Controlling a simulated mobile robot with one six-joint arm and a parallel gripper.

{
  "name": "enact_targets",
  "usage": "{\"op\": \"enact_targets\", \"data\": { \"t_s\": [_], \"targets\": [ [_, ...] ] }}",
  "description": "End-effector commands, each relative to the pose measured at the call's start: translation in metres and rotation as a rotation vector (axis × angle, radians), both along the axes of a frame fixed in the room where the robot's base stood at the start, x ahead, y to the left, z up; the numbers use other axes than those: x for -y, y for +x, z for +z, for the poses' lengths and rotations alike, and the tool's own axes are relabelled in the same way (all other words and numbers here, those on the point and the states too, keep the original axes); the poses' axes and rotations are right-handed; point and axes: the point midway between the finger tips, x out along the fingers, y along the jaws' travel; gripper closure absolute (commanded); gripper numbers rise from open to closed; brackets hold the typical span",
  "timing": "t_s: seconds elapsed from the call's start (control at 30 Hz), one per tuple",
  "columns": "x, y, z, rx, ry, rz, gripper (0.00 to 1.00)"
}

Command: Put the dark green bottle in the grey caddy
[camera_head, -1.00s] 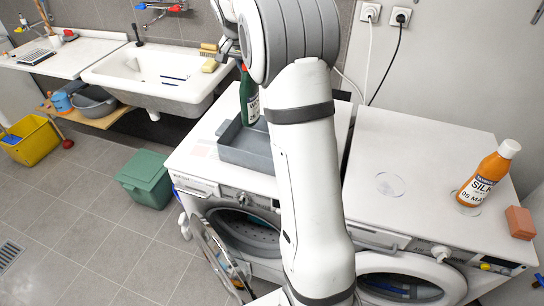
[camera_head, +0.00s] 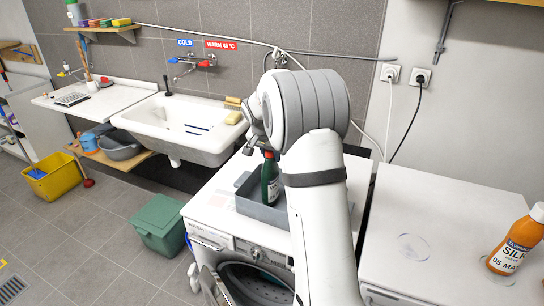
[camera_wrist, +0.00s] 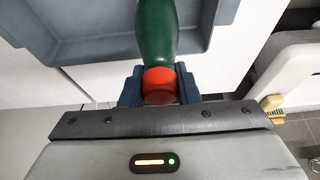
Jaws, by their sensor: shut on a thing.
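The dark green bottle (camera_head: 270,180) has a red cap and a pale label and stands roughly upright in the head view. My gripper (camera_wrist: 160,88) is shut on its red-capped end; in the wrist view the green body (camera_wrist: 158,32) stretches away from the fingers. In the head view my gripper (camera_head: 267,150) is partly hidden by my arm. The grey caddy (camera_head: 262,212), a shallow open tray, sits on the white washing machine. The bottle's lower end shows within the caddy's outline. I cannot tell whether it touches the caddy floor. The caddy also shows in the wrist view (camera_wrist: 95,50).
A second white machine top (camera_head: 420,225) at right holds an orange bottle (camera_head: 515,243). A sink (camera_head: 185,122) with yellow sponges (camera_head: 233,117) stands behind left. A green bin (camera_head: 158,222) is on the floor. My arm hides the caddy's right part.

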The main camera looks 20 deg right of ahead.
Motion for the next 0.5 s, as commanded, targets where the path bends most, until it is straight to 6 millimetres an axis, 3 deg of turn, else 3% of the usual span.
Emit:
{"op": "enact_targets", "data": {
  "t_s": [0.3, 0.33, 0.5],
  "targets": [
    [0.0006, 0.0004, -0.0089, 0.003, 0.0, 0.0, 1.0],
    [0.0005, -0.0001, -0.0105, 0.001, 0.001, -0.001, 0.71],
    [0.0007, -0.0001, -0.01, 0.001, 0.001, -0.002, 0.57]
  ]
}}
